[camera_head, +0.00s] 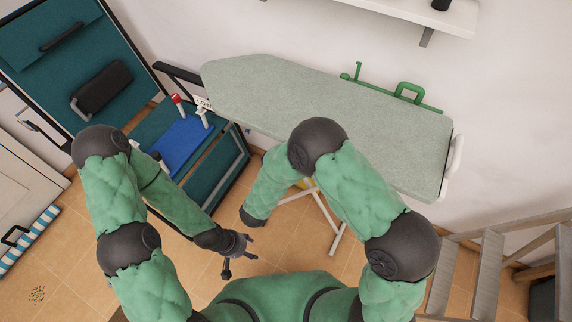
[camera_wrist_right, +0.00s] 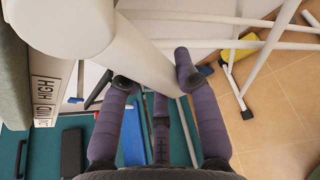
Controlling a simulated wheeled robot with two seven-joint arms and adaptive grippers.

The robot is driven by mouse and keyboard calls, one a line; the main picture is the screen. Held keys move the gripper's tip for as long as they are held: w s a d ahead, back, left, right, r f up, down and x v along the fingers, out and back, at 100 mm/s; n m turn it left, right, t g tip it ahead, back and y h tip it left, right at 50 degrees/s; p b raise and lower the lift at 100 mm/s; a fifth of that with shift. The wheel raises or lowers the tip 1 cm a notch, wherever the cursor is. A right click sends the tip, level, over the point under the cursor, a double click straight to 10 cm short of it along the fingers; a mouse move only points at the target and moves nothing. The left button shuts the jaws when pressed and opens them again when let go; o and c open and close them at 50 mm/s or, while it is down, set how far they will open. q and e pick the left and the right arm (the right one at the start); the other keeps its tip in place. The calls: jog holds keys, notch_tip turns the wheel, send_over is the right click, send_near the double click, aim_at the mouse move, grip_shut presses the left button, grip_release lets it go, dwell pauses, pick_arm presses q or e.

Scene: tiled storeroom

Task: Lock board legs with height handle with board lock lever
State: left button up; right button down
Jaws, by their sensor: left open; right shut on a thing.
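The ironing board (camera_head: 330,115) has a grey-green top and lies across the middle of the head view, its narrow end to the left. Its white legs (camera_head: 322,212) show below it, partly hidden by my right arm. My right gripper (camera_wrist_right: 158,75) is shut on a thick white bar (camera_wrist_right: 140,50) close by the board's HIGH and MID label (camera_wrist_right: 44,100). I cannot tell whether this bar is the height handle or the lock lever. In the head view the right gripper is hidden. My left gripper (camera_head: 238,256) is open and empty, low over the tiles.
Grey steps (camera_head: 487,272) stand at lower right. A white shelf (camera_head: 400,12) is above. Floor around the left gripper is clear.

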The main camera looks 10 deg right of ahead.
jog(key=shift+w+a+r+m+y+b, duration=0.1)
jog(key=shift+w+a+m+y+b, duration=0.3)
jog(key=shift+b, duration=0.3)
jog(key=shift+a+r+m+t, duration=0.2)
jog(key=shift+m+t, duration=0.1)
jog(key=shift+t, duration=0.1)
jog(key=shift+r, duration=0.1)
jog(key=c, duration=0.9)
grip_release()
jog(key=v, duration=1.2)
